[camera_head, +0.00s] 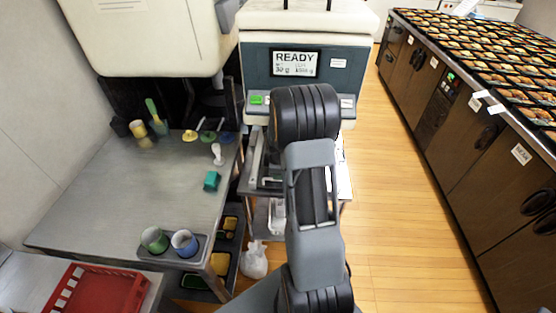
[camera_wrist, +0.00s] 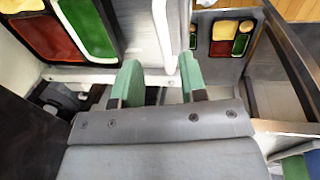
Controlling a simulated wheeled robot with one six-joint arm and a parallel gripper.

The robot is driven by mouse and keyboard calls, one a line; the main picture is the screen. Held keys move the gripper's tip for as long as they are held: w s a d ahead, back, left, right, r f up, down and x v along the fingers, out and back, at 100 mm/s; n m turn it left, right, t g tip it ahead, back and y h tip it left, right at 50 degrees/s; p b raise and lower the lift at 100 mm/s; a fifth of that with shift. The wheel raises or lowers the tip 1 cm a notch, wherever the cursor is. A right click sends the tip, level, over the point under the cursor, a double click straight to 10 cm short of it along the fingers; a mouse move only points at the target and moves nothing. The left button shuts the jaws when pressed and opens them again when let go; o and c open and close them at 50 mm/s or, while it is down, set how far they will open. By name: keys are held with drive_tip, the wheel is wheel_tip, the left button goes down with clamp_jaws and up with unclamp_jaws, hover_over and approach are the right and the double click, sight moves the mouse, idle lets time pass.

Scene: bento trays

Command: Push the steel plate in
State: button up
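My gripper (camera_wrist: 161,82) shows in the wrist view with its two green fingertips apart, and I see nothing clamped between them. A pale metal strip (camera_wrist: 82,76) runs crosswise just beyond the fingertips, and a pale upright edge stands between and beyond them. I cannot tell whether either is the steel plate, or whether the fingers touch them. In the head view my arm reaches down in front of the machine (camera_head: 343,62) whose display reads READY. My arm hides the gripper there and part of the metal stand (camera_head: 258,207) below the machine.
In the wrist view, trays with red, green and yellow sections (camera_wrist: 90,22) lie beyond the fingers. A grey table (camera_head: 110,200) with cups and small tools stands left, with a red crate (camera_head: 75,290) in front. A long counter of bento trays (camera_head: 440,125) lines the right; wooden floor between is clear.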

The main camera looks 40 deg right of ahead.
wheel_tip(320, 180, up, 9)
drive_tip(key=s+a, duration=0.1)
drive_tip(key=shift+s, duration=0.2)
drive_tip(key=shift+a+r, duration=0.1)
idle(0.5)
drive_tip(key=s+a+r+m+t, duration=0.1)
drive_tip(key=s+a+r+m, duration=0.4)
drive_tip(key=s+a, duration=0.2)
drive_tip(key=s+a+r+m+t+y, duration=0.1)
drive_tip(key=s+a+r+m, duration=0.4)
drive_tip(key=a, duration=0.6)
drive_tip(key=shift+s+a+r, duration=0.2)
drive_tip(key=shift+s+a, duration=0.15)
drive_tip(key=shift+s, duration=0.8)
